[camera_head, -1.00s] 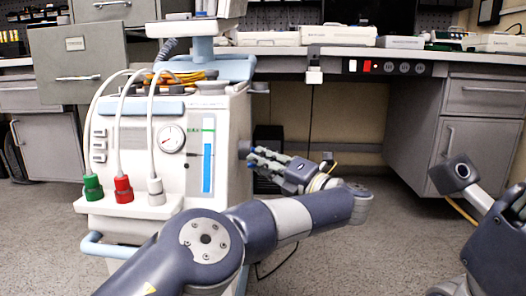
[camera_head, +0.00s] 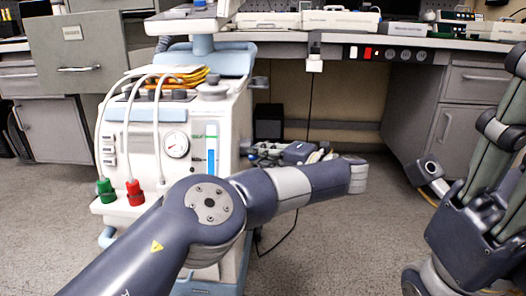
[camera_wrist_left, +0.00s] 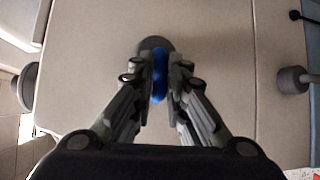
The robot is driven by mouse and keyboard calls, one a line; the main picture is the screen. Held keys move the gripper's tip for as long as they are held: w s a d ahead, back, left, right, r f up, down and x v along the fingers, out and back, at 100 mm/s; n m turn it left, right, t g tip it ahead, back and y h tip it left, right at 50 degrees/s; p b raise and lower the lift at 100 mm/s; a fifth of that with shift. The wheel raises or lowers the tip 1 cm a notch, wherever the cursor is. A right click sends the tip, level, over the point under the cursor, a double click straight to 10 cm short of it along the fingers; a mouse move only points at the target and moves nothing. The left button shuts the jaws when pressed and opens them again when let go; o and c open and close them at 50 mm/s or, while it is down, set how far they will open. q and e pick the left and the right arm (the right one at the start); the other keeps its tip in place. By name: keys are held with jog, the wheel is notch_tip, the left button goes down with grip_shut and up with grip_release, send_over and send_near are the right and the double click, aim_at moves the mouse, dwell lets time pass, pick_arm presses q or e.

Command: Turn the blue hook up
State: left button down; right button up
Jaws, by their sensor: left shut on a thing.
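The blue hook (camera_wrist_left: 159,76) shows in the left wrist view as a narrow blue piece in front of a dark round mount (camera_wrist_left: 155,44) on the cart's pale side panel. My left gripper (camera_wrist_left: 159,100) is shut on the blue hook, with a finger on each side. In the head view my left gripper (camera_head: 262,152) reaches the right side of the white medical cart (camera_head: 228,125), partly behind my own arm. The hook cannot be made out there. My right gripper (camera_head: 500,150) is at the right edge, partly cut off, away from the cart.
Two dark round knobs, left (camera_wrist_left: 27,86) and right (camera_wrist_left: 292,80), stick out in the left wrist view. The cart carries a gauge (camera_head: 176,145), white hoses and orange cable (camera_head: 185,76). A counter (camera_head: 390,42) stands behind. Open floor lies right of the cart.

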pick_arm(q)
jog(key=shift+a+r, duration=0.1)
jog(key=c, duration=1.6)
grip_release()
jog(key=v, duration=0.7)
jog(key=shift+s+d, duration=0.15)
jog(key=shift+d, duration=0.05)
